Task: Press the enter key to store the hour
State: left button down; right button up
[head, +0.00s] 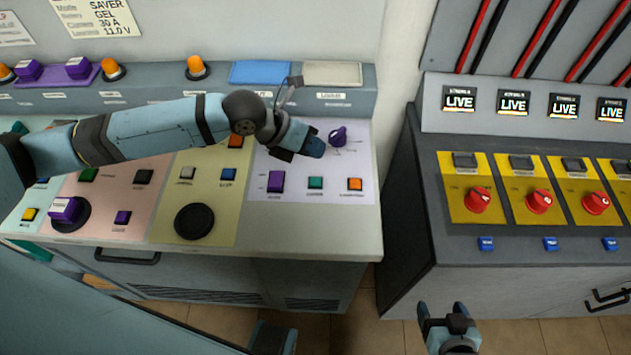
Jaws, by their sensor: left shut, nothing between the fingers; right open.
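The lilac panel (345,187) on the right of the left console carries a purple key (276,181), a green key (315,183) and an orange key (355,184) in a row. Their small labels are too blurred to tell which is enter. A purple knob (338,136) sits near the panel's top. My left gripper (314,147) is shut and empty, over the panel's upper part, just left of the knob and above the key row in the picture. It hides part of the panel.
A yellow panel (215,185) with a round black dial (194,221) adjoins on the left. The right console has red rotary switches (539,201), blue buttons (550,244) and LIVE displays (513,102). Blue (260,72) and grey (332,74) plates lie on the rear ledge.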

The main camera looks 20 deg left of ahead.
pick_arm(q)
jog(key=b, duration=0.4)
send_over(314, 179)
notch_tip(314, 179, down, 6)
jog(key=shift+f, duration=0.55)
dwell(1.3)
jog(key=shift+f+b, duration=0.35)
jog(key=shift+f, duration=0.05)
jog(key=shift+f, duration=0.5)
dwell(0.5)
jog(key=shift+r, duration=0.1)
jog(key=shift+r+p, duration=0.45)
jog(key=shift+r, duration=0.35)
